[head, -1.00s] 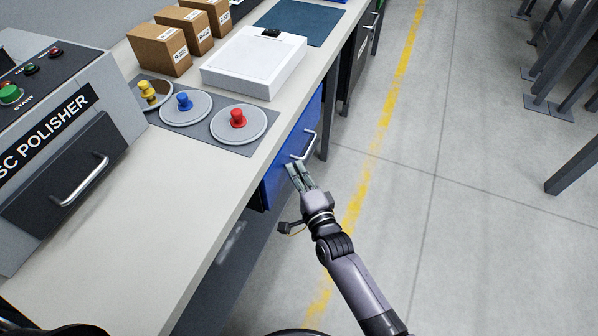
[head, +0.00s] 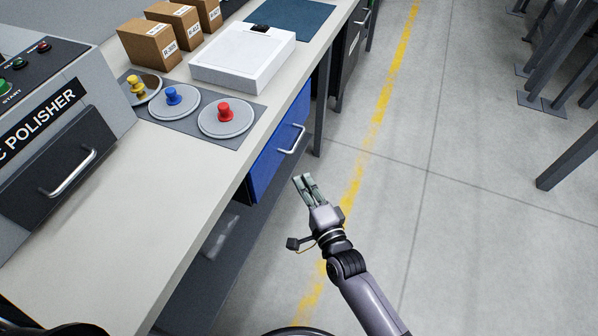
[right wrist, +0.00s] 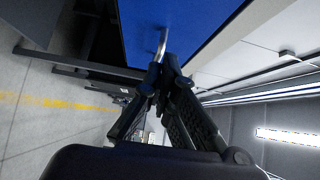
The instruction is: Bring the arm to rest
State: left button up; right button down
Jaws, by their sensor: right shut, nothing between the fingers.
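My right gripper (head: 305,186) is shut and empty. It is out over the floor beside the bench, below and right of the blue drawer (head: 278,157) in the head view, apart from its metal handle (head: 294,140). The drawer looks closed under the bench top. In the right wrist view my right gripper's fingers (right wrist: 163,75) show close together, with the blue drawer front (right wrist: 185,25) and handle (right wrist: 162,44) beyond them. My left gripper is not in view.
The bench top (head: 85,235) holds a disc polisher (head: 45,125), several discs with coloured knobs, a white tray-like device (head: 243,58) and cardboard boxes (head: 150,45). Open floor (head: 450,250) with a yellow line lies to the right. Grey metal legs (head: 570,155) stand at far right.

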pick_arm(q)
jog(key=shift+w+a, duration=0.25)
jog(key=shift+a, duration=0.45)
pick_arm(e)
jog(key=v, duration=0.5)
jog(key=shift+s+d, duration=0.15)
jog(key=shift+s, duration=0.05)
